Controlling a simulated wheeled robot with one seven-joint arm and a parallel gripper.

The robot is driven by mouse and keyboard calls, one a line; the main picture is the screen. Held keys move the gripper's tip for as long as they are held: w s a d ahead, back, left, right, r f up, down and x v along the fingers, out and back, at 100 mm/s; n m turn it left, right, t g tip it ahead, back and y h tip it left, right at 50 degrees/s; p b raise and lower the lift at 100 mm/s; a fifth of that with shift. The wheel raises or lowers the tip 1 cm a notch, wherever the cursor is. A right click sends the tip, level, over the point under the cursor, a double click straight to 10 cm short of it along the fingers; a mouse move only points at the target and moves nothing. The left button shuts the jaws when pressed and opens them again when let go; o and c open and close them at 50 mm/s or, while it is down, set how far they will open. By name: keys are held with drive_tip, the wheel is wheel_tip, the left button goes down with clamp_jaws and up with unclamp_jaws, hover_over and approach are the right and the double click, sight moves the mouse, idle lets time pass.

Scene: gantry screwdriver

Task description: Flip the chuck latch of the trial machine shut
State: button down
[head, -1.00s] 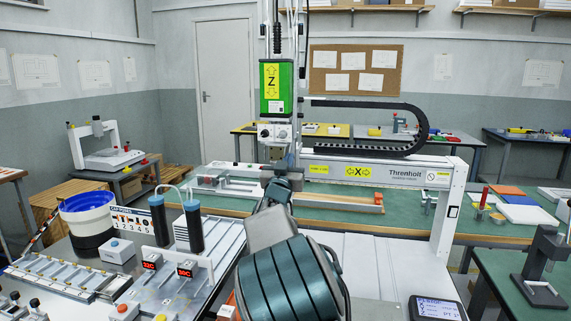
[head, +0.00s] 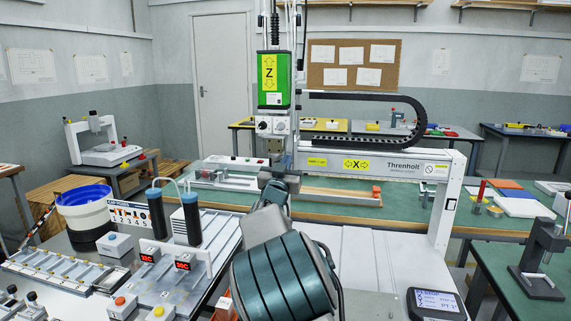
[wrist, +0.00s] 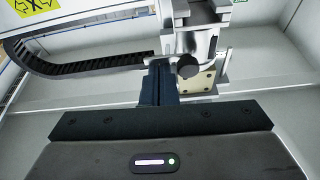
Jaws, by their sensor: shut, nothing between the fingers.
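The trial machine appears to be the gantry with the green Z unit (head: 272,78) and the white X beam (head: 400,167). In the wrist view its silver chuck body (wrist: 200,45) hangs at upper middle, with a tan plate (wrist: 198,80) behind and below. A round black knob (wrist: 187,66) on a short grey arm sits in front of the chuck; it may be the latch, but its position is unclear. My gripper (wrist: 157,72) is shut and empty, its dark fingers just left of the knob. I cannot tell whether they touch. In the head view my arm hides the fingertips.
A black cable chain (head: 405,100) curves above the beam; it also shows in the wrist view (wrist: 75,68). A blue-rimmed bowl (head: 84,198) and a bench of fixtures stand left. A display (head: 436,302) stands at front right. The white bed (head: 365,255) right of my arm looks clear.

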drive_tip(key=shift+f+m+h+b, duration=0.2)
drive_tip(key=shift+m+h+b, duration=0.25)
drive_tip(key=shift+m, duration=0.65)
drive_tip(key=shift+w+a+f+m+g+h, duration=0.15)
drive_tip(key=shift+f+m+g+h, duration=0.45)
drive_tip(key=shift+m, duration=2)
drive_tip(key=shift+s+a+f+m+g+h, duration=0.25)
drive_tip(key=shift+m+g+h, duration=0.65)
drive_tip(key=shift+m, duration=1.7)
drive_tip(key=shift+w+a+f+m+g+h, duration=0.15)
drive_tip(key=shift+f+m+g+h, duration=0.6)
drive_tip(key=shift+m, duration=1.85)
drive_tip(key=shift+d+r+g+y, duration=0.1)
drive_tip(key=shift+r+g+y, duration=0.1)
drive_tip(key=shift+g+y, duration=0.1)
drive_tip(key=s+d+b, duration=0.1)
drive_tip(key=d+b, duration=0.2)
drive_tip(key=d, duration=0.1)
drive_tip(key=p+v, duration=0.1)
drive_tip(key=v, duration=0.8)
drive_tip(key=shift+s+a+r, duration=0.25)
drive_tip(key=shift+s+a, duration=0.05)
drive_tip(key=shift+a, duration=0.05)
